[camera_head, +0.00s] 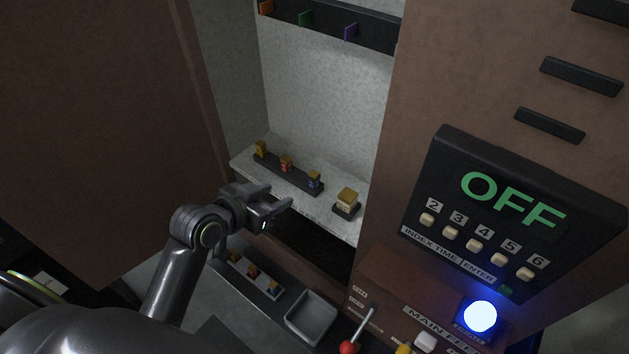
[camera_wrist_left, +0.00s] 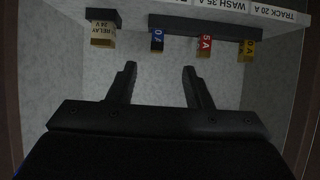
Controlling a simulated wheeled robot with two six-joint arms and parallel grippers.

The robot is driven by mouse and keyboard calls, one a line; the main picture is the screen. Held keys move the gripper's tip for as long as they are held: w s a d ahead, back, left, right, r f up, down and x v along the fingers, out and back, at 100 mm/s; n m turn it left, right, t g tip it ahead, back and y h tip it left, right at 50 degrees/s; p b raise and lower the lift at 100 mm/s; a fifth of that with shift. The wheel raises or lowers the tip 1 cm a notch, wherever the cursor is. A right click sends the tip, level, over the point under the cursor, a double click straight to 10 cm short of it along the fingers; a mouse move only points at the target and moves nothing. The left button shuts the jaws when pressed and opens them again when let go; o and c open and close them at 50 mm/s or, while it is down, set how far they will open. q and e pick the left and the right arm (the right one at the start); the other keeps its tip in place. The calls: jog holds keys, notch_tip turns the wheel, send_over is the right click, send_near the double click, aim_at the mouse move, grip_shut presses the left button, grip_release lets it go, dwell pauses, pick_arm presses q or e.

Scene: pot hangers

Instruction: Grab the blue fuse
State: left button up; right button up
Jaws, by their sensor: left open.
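The blue fuse (camera_head: 314,179) has a tan top and a blue label and stands at the right end of a dark fuse rack (camera_head: 300,178) on the pale cabinet shelf. My left gripper (camera_head: 280,197) is open and empty, in front of the shelf and to the left of the blue fuse. In the left wrist view, the blue fuse (camera_wrist_left: 157,40) shows between and beyond the two open fingers (camera_wrist_left: 159,70), with a visible gap to them. My right gripper is not in view.
A red fuse (camera_head: 286,162) and a yellow fuse (camera_head: 261,148) share the rack. A relay (camera_head: 347,200) stands to its right. Below are another fuse strip (camera_head: 262,280) and a grey bin (camera_head: 311,317). Brown panels flank the opening; an OFF display (camera_head: 510,200) is at right.

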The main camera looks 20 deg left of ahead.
pick_arm(q)
jog(key=p, duration=0.2)
send_near(318, 176)
jog(key=w+f, duration=0.4)
jog(key=w, duration=0.1)
jog(key=shift+d+f, duration=0.2)
jog(key=shift+f, duration=0.05)
jog(key=shift+r+p+x, duration=0.15)
jog(key=shift+p+x, duration=0.3)
jog(key=shift+x, duration=0.7)
jog(key=shift+r+p+x, duration=0.15)
jog(key=shift+p+x, duration=0.3)
jog(key=shift+x, duration=0.75)
jog(key=shift+w+d+f, duration=0.25)
jog(key=shift+w+f, duration=0.05)
jog(key=shift+w, duration=0.2)
grip_shut()
